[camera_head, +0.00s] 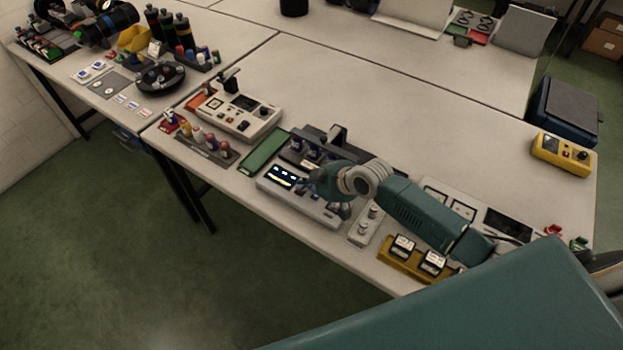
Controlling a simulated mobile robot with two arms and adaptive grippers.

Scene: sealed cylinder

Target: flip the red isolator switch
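I cannot pick out a red isolator switch for sure in the head view; a small red part (553,231) lies at the right end of the table, too small to identify. My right arm reaches in from the right, low over the bench. Its gripper (340,209) hangs over the right end of a white device (297,200) with a lit display. The fingers are dark and small, and I cannot tell whether they are open, shut or touching the device. The arm hides part of the equipment behind it. My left gripper is not in view.
A beige control box (240,113) and a green strip (263,152) stand to the left of the white device. A yellow tray (392,262) with meters stands near the front edge. A yellow meter (561,154) stands at the right. The table's middle is clear.

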